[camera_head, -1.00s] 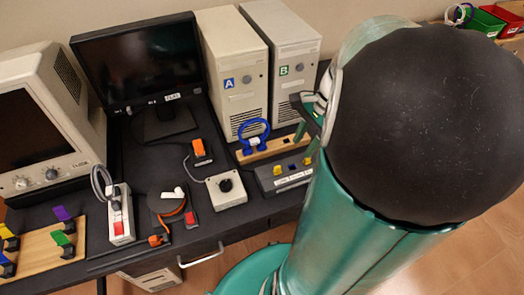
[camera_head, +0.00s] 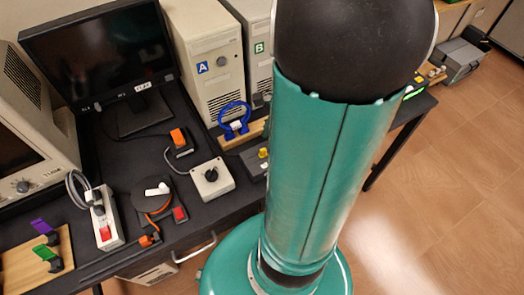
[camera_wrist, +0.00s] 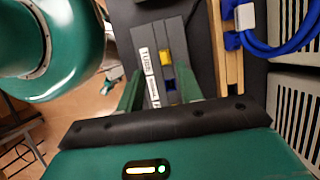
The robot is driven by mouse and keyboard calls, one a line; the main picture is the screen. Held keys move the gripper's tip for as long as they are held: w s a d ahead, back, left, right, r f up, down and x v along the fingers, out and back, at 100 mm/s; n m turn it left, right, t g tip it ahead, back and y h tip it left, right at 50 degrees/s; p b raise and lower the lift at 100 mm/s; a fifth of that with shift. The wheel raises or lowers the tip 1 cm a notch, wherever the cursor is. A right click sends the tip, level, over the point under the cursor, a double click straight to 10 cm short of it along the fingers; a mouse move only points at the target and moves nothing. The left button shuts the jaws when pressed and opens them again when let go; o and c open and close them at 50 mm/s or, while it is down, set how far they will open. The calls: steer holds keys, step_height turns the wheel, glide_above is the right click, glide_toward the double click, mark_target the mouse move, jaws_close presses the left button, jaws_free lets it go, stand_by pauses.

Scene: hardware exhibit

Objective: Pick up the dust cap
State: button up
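A grey box (camera_wrist: 147,42) with a white label lies below my gripper in the wrist view. In the head view, the box (camera_head: 252,165) and yellow piece (camera_head: 263,153) show beside my arm, which hides my gripper and the box's right part.
A wooden strip (camera_wrist: 232,65) with a blue cable loop (camera_wrist: 262,45) runs beside the box. Computer towers A (camera_head: 207,60) and B (camera_head: 256,45) stand behind. A white box with a black knob (camera_head: 212,180) and a monitor (camera_head: 97,55) are to the left.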

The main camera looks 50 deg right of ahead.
mark_target(264, 149)
steer(key=x, duration=0.5)
steer(key=shift+w+d+f, duration=0.1)
steer(key=shift+w+f, duration=0.25)
steer(key=shift+f, duration=0.05)
jaws_close()
